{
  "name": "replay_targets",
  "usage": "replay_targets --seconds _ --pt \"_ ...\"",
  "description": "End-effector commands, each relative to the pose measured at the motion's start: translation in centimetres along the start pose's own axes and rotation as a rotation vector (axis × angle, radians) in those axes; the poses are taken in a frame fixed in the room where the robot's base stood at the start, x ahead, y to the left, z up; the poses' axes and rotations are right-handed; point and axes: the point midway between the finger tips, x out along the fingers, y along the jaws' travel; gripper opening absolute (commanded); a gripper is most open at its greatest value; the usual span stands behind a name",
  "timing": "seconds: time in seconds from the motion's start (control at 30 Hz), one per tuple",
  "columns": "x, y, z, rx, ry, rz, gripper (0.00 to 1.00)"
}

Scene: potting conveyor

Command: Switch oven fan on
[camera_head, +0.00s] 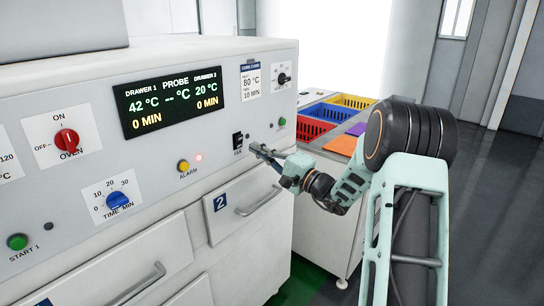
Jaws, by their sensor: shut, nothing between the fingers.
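The oven's front panel (215,135) faces me and fills the left and middle of the head view. The small black fan rocker switch (238,142), with a label below it that seems to read FAN, sits on the panel right of the alarm button. Its on or off position is too small to tell. My gripper (255,149) is shut and empty, its tips pointing left at the panel just right of and slightly below the switch. I cannot tell whether the tips touch the panel.
A red oven knob (67,141), a blue timer knob (118,200) and a yellow alarm button (183,166) are on the panel. Drawer 2's handle (258,201) sticks out below my gripper. Coloured bins (318,118) stand behind my arm. Floor at right is clear.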

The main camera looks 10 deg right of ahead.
Motion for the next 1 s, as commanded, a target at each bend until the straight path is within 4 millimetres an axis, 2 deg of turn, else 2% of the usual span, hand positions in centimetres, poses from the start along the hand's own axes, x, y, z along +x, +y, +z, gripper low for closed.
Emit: replay_targets --seconds 0.1,0.3,0.77,0.97,1.0 --pt "2.1 0.0 0.0 0.001 -0.001 0.0 0.0" --pt "3.9 0.0 0.0 0.0 0.0 0.001 0.0" --pt "4.3 -0.1 0.0 0.0 0.0 0.007 0.0" --pt "5.2 -1.0 0.1 -0.004 -0.005 0.113 0.0" --pt "5.0 -0.3 0.1 0.002 -0.003 0.109 0.0"
